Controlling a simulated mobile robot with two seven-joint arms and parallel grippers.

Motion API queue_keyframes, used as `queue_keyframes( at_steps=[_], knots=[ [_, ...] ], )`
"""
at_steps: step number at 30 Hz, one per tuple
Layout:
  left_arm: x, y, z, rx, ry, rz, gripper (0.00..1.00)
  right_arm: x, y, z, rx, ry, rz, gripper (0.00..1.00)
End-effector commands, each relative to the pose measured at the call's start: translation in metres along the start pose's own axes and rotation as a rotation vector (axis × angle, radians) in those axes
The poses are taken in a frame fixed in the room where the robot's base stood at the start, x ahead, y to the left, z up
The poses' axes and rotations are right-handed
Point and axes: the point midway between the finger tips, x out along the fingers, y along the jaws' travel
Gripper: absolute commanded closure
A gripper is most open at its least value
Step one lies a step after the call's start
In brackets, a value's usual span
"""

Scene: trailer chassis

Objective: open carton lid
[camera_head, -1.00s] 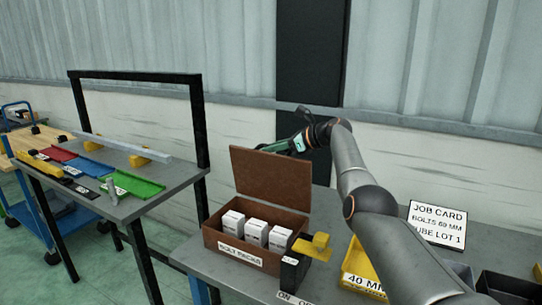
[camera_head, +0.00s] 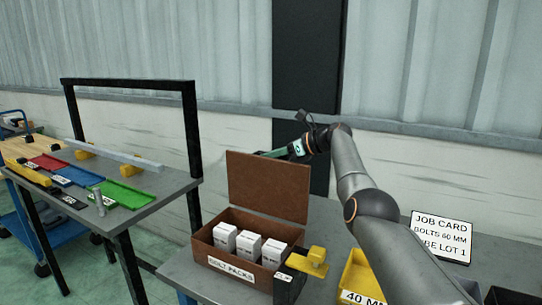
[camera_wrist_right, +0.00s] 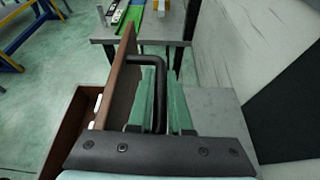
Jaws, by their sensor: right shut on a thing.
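The brown carton (camera_head: 282,276) stands on the grey bench, labelled BOLT PACKS, with three white packs (camera_head: 248,244) in it. Its lid (camera_head: 268,188) stands raised at the back edge, inner face toward the head camera. My right gripper (camera_head: 272,154) is behind the lid near its top; the lid hides part of its green fingers. In the right wrist view the fingers (camera_wrist_right: 163,100) are shut on a black bent handle (camera_wrist_right: 158,75) on the outer face of the lid (camera_wrist_right: 120,80). My left gripper is not in view.
A yellow piece on a black block (camera_head: 311,262) sits at the carton's front right. A yellow bin (camera_head: 362,274) and a job card (camera_head: 441,236) are farther right. A side table (camera_head: 160,192) with coloured trays stands left, across a gap. The wall is behind.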

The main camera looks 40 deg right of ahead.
Motion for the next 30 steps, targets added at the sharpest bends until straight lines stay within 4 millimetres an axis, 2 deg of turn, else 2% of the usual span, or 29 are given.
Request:
queue_keyframes(
  at_steps=[1, 2, 9, 22, 29, 30],
  knots=[
    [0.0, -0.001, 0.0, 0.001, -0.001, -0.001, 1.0, 0.001, 0.001, 0.002, 0.0, -0.005, 0.002, 1.0],
    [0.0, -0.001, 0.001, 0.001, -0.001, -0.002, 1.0, 0.001, 0.001, 0.002, 0.0, -0.004, 0.002, 0.8],
    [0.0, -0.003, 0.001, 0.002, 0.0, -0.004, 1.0, 0.001, 0.001, 0.001, 0.0, -0.002, 0.002, 0.53],
    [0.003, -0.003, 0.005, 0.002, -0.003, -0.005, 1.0, -0.004, -0.001, -0.001, -0.001, -0.001, 0.0, 0.53],
    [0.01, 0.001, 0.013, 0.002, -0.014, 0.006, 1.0, -0.025, 0.0, -0.003, -0.003, 0.0, -0.003, 0.53],
    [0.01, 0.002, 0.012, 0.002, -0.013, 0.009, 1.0, -0.033, -0.001, -0.002, -0.003, -0.002, -0.004, 0.53]
  ],
)
